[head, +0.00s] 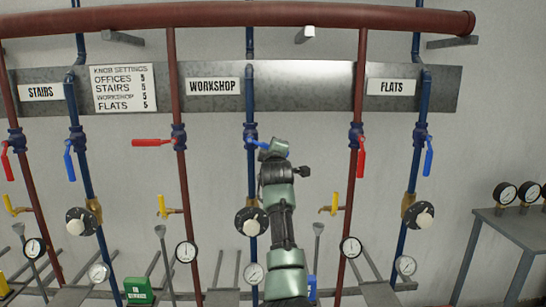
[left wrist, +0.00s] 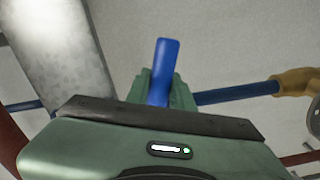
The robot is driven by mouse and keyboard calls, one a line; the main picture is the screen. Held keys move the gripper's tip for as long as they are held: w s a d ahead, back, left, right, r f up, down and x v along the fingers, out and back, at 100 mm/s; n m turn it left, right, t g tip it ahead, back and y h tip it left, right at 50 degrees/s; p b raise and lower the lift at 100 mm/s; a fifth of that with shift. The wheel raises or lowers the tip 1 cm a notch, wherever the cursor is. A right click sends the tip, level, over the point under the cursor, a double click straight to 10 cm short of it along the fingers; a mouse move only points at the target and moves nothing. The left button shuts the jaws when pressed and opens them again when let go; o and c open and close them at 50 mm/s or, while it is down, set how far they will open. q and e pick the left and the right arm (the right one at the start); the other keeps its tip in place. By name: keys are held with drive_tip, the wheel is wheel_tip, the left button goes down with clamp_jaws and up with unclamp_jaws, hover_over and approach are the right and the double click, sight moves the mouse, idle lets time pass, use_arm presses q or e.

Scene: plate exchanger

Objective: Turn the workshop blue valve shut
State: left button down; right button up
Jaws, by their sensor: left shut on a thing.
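The workshop blue valve (head: 250,131) sits on the blue pipe under the WORKSHOP sign (head: 213,86). Its blue handle (head: 259,144) points to the right and slightly down, across the pipe. My left gripper (head: 270,148) reaches up from below and is shut on the handle's outer part, hiding much of it. In the left wrist view, the blue handle (left wrist: 164,68) stands up between the green fingers (left wrist: 160,95), its end sticking out past them. My right gripper is in neither view.
The workshop red valve's handle (head: 152,142) points left. The flats red handle (head: 361,164) and blue handle (head: 428,163) hang beside their pipes. A round black knob (head: 251,221) is below the valve, close left of my arm. A gauge table (head: 514,225) stands at right.

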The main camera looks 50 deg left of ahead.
use_arm(q)
drive_tip(key=r+n, duration=0.1)
drive_tip(key=r+n+p, duration=0.1)
drive_tip(key=n, duration=0.1)
drive_tip(key=shift+w+d+r, duration=0.15)
drive_tip(key=shift+w+d, duration=0.05)
drive_tip(key=shift+r+n+p, duration=0.3)
drive_tip(key=shift+n+p, duration=0.15)
drive_tip(key=shift+n, duration=0.15)
drive_tip(key=c, duration=1.2)
unclamp_jaws()
drive_tip(key=shift+a, duration=0.1)
drive_tip(key=shift+s, duration=0.1)
drive_tip(key=shift+f, duration=0.1)
drive_tip(key=shift+s+d, duration=0.15)
drive_tip(key=shift+d, duration=0.1)
drive_tip(key=b+v, duration=0.1)
drive_tip(key=v, duration=0.6)
drive_tip(key=shift+b, duration=0.3)
